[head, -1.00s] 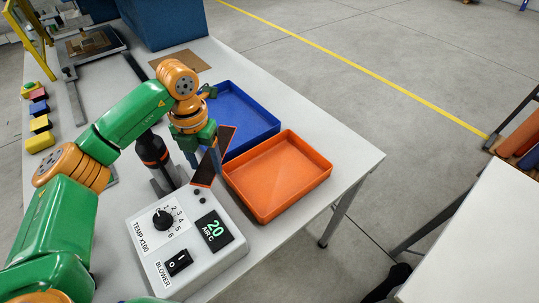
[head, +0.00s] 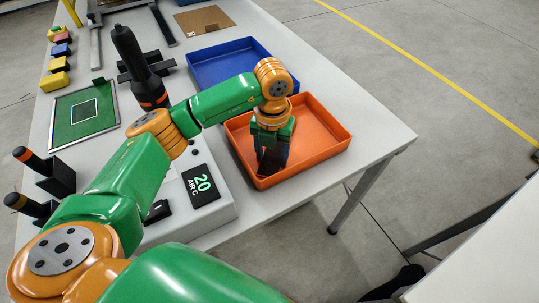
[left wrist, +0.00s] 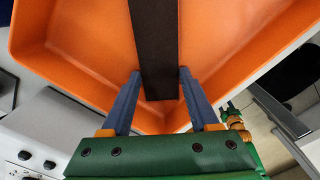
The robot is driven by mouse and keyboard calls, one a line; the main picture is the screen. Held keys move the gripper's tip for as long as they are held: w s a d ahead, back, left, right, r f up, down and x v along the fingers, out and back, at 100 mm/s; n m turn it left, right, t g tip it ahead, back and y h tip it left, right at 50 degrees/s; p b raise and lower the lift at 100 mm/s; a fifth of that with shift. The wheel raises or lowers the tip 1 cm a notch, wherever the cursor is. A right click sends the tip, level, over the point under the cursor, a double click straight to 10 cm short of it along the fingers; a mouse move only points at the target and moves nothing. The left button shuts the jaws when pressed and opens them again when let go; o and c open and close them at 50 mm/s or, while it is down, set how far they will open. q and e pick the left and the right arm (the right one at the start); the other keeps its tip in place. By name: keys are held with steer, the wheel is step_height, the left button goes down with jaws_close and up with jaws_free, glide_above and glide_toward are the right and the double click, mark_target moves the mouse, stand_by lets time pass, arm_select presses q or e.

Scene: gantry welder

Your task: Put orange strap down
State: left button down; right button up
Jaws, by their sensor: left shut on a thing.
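The strap is a dark flat strip, and its end shows below my left gripper (head: 272,152) in the head view. In the left wrist view the strap (left wrist: 158,45) runs from the top edge down between the blue fingers (left wrist: 158,100). My left gripper is shut on it, inside the outline of the orange tray (head: 318,128). The tray's floor and walls also fill much of the left wrist view (left wrist: 85,45). I cannot tell whether the strap touches the tray's floor.
A blue tray (head: 215,58) stands behind the orange one. A grey control box (head: 212,212) stands at its front left. A black tool (head: 135,62) stands upright on a stand, and a green board (head: 84,115) lies farther left. Table is clear right of the trays.

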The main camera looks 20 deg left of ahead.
arm_select(q)
steer(key=shift+w+a, duration=0.1)
steer(key=shift+a, duration=0.2)
steer(key=shift+c, duration=0.7)
jaws_free()
steer(key=shift+a, duration=0.1)
steer(key=shift+d, duration=0.2)
step_height(320, 180, up, 12)
